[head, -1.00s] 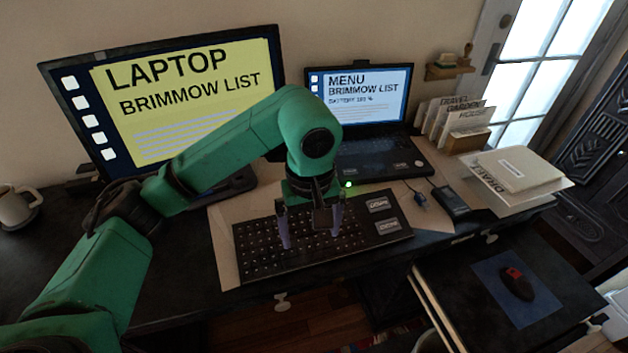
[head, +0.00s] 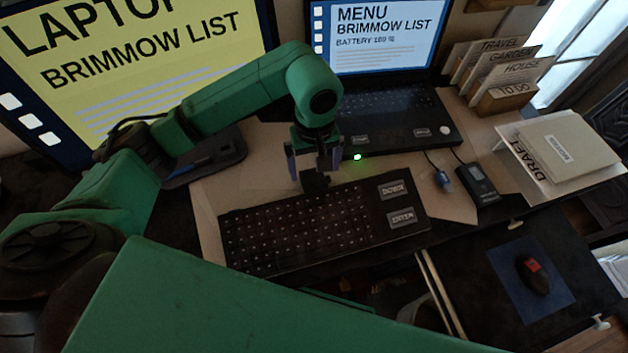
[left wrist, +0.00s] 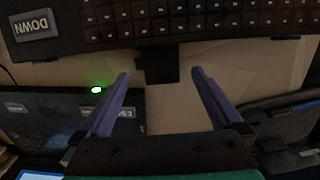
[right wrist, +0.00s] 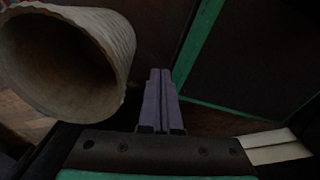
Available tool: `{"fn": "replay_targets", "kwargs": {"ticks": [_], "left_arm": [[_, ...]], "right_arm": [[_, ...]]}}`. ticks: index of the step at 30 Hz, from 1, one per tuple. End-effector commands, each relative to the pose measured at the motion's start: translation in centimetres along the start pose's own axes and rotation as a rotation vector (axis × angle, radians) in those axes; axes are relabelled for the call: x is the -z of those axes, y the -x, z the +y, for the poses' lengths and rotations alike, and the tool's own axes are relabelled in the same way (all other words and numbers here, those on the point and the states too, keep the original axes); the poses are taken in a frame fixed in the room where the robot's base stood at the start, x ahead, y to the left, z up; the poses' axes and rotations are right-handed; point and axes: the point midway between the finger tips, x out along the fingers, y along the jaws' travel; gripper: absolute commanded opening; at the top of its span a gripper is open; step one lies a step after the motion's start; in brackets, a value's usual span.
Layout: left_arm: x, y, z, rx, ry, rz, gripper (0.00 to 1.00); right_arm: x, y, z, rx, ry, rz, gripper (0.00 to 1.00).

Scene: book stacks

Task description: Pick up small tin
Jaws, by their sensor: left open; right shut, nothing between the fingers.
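I cannot pick out a small tin in any view. My left gripper (head: 315,172) is open just beyond the back edge of the black keyboard (head: 300,226), its fingers pointing down. In the left wrist view its two purple fingers (left wrist: 159,73) are spread apart. A small dark block (left wrist: 158,63) shows between them at the keyboard's edge; I cannot tell what it is. My right gripper (right wrist: 160,72) shows only in the right wrist view, shut with its fingers together and empty. A pale ribbed round bin (right wrist: 118,38) lies to its left, its open mouth facing the camera.
A laptop (head: 385,115) and a large monitor (head: 200,55) stand behind. A card holder (head: 508,97), a stack of papers (head: 560,150) and a small black device (head: 476,183) are to the right. A mouse (head: 533,275) lies on a blue mat (head: 510,262).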

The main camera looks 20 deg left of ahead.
Motion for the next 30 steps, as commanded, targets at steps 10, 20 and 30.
{"fn": "replay_targets", "kwargs": {"ticks": [10, 20, 30], "left_arm": [[-0.4, -5.4, -0.3, 0.002, 0.001, -0.002, 1.00], [-0.4, -5.7, -0.3, 0.001, 0.000, 0.001, 0.54], [-0.3, -5.6, -0.2, 0.001, 0.000, 0.001, 0.24]], "right_arm": [[2.1, 1.9, 0.3, -0.004, 0.000, 0.034, 0.00], [1.7, 1.7, 0.2, -0.003, 0.000, 0.027, 0.00], [1.6, 1.6, -0.1, 0.001, -0.002, 0.025, 0.00]]}}
